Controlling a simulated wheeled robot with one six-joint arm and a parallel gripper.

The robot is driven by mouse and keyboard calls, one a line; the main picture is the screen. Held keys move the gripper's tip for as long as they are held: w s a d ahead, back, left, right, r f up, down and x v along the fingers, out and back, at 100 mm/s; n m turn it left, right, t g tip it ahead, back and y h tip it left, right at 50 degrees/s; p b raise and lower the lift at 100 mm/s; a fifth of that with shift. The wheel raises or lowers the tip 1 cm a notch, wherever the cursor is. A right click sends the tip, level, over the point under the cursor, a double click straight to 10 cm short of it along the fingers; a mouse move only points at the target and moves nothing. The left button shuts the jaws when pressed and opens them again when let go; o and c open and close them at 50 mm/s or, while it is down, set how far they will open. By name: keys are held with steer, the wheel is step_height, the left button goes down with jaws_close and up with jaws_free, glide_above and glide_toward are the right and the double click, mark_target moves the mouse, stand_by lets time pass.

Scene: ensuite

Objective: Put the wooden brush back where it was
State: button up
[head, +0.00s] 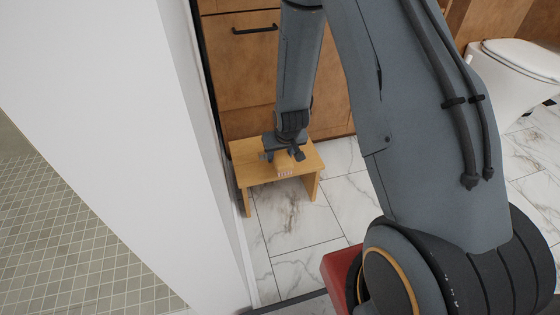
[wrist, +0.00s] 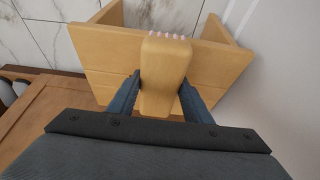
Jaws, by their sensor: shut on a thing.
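The wooden brush (wrist: 164,72) is a light wooden block with a pale bristled edge at its far end in the wrist view. My gripper (wrist: 160,92) is shut on it, one finger on each side. The stool top (wrist: 100,50) lies behind the brush in the wrist view. I cannot tell whether the brush touches the stool.
A wooden cabinet (head: 235,70) with a dark handle stands behind the stool. A white wall (head: 130,110) is close on the left. A white toilet (head: 515,75) is at the right. Marble tile floor (head: 295,220) in front of the stool is clear.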

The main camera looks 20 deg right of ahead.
steer(key=shift+f, duration=1.1)
steer(key=shift+f+b, duration=0.15)
steer(key=shift+b, duration=0.15)
steer(key=o, duration=1)
steer(key=p+v, duration=0.5)
steer(key=v, duration=0.7)
